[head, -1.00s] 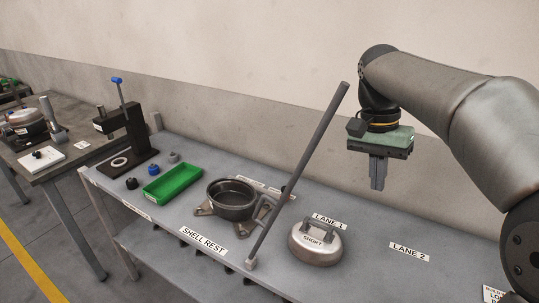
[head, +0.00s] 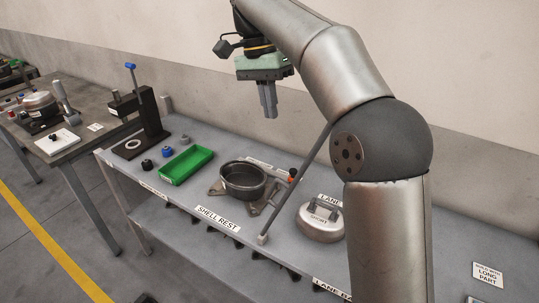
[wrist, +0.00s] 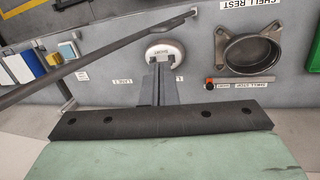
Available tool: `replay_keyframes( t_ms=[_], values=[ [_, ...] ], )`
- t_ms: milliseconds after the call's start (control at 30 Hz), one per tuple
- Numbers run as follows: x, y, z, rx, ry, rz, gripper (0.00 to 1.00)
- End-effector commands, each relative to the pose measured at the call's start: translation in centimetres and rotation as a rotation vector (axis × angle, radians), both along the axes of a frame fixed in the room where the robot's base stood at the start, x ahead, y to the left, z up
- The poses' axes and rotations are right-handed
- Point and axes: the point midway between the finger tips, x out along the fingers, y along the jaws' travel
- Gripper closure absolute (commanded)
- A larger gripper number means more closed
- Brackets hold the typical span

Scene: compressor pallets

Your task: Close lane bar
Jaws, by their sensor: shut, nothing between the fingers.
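The lane bar (head: 296,183) is a long grey bar. It is raised at a slant from its foot at the table's front edge, and its upper end passes behind my arm in the head view. In the wrist view the bar (wrist: 90,65) crosses the upper left. My gripper (head: 270,114) is shut and empty, pointing down, high above the table behind the shell rest and left of the bar's upper part. Its fingers (wrist: 159,80) also show in the wrist view, apart from the bar.
A lidded "SHORT" shell (head: 320,220) stands in lane 1, right of the bar's foot. An open round shell (head: 243,180) sits on the shell rest. A red-tipped stop (head: 292,175) is beside it. A green tray (head: 187,165) and a black press stand left.

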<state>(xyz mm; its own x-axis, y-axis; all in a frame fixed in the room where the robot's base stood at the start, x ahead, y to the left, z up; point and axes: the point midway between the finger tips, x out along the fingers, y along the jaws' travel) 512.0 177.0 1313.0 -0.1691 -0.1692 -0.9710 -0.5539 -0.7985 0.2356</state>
Motion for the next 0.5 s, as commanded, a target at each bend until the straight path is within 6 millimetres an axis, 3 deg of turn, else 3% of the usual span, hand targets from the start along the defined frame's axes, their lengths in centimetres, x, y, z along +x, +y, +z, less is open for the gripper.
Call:
replay_keyframes(
  t_ms=[500],
  values=[
    [-1.9, -2.0, -9.5, -0.002, 0.001, -0.001, 1.0]
  ],
)
